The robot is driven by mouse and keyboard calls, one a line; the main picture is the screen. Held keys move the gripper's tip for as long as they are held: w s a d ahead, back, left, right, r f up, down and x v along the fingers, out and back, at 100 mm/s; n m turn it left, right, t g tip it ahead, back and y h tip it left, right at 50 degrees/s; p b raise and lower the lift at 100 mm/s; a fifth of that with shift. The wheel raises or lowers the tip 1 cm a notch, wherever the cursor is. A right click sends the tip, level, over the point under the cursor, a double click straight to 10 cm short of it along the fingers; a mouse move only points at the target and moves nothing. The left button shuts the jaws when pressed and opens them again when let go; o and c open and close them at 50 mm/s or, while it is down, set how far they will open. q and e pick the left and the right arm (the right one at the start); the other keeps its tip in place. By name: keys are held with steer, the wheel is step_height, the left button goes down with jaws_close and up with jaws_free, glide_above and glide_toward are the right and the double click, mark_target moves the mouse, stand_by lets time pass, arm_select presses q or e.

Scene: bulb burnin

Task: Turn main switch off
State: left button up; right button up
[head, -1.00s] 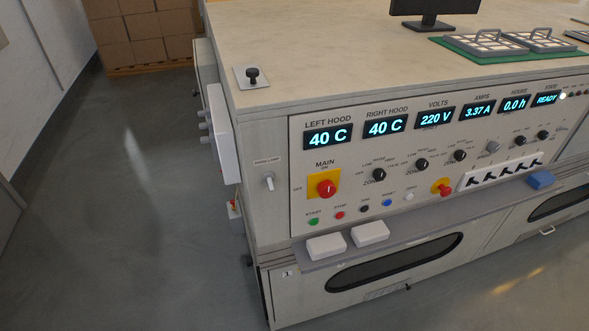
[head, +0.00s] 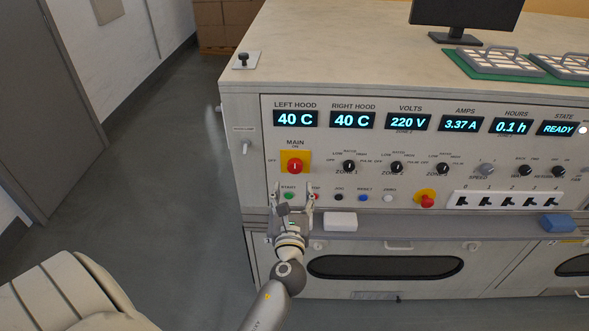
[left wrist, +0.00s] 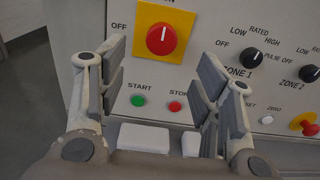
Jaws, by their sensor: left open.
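The main switch (head: 295,166) is a red round knob on a yellow plate at the left of the control panel. Its white mark points straight up, toward the ON label. It also shows in the left wrist view (left wrist: 162,39), with OFF printed to its left. My left gripper (head: 295,192) is open and empty just below the switch, in front of the green START button (left wrist: 138,101) and red STOP button (left wrist: 175,106). In the left wrist view its fingers (left wrist: 160,75) stand apart, with the knob above and between them, not touched. My right gripper is not in view.
Zone knobs (head: 349,166) and a red emergency-type button on yellow (head: 426,201) sit to the right. Open floor (head: 160,180) lies left of the cabinet.

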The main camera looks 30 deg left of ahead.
mark_target(295, 170)
arm_select(q)
steer(key=x, duration=0.9)
steer(key=shift+w+f+p, duration=0.1)
steer(key=shift+w+p, duration=0.2)
steer(key=shift+p, duration=0.05)
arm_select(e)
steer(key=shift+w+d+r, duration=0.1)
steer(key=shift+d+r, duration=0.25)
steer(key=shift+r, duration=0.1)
arm_select(q)
steer(key=c, duration=1)
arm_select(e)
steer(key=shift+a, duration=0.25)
